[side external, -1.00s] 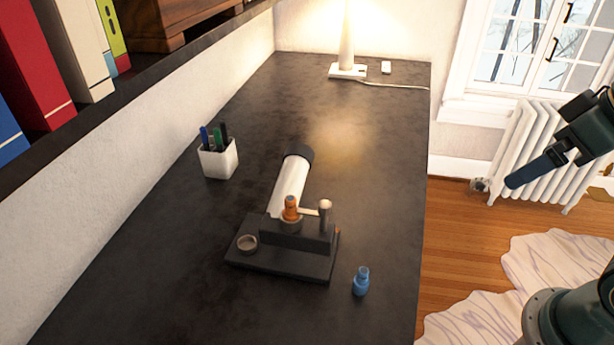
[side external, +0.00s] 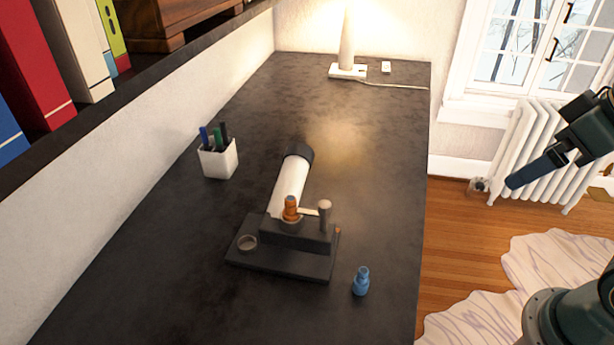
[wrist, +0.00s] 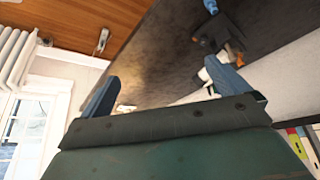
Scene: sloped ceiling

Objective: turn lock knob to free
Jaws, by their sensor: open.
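A dark fixture (side external: 290,262) sits on the black desk, with a white cylinder with a dark end cap (side external: 289,185) behind it. An orange ribbed piece (side external: 291,207) stands upright in the fixture. To its right is a post with a rounded grey-beige knob (side external: 325,206), and a pale bar lies between the two. I cannot tell which part is the lock or how it is set. My gripper (side external: 530,174) is open and empty, well right of the desk and apart from the fixture. In the wrist view its two blue fingers (wrist: 163,70) are spread; the fixture (wrist: 226,30) is small, at upper right.
A small blue bottle-like piece (side external: 361,282) stands right of the fixture near the desk edge. A white pen cup (side external: 218,159) is at left, and a lamp (side external: 347,70) with a cord at the back. A shelf with books (side external: 35,70) overhangs the left.

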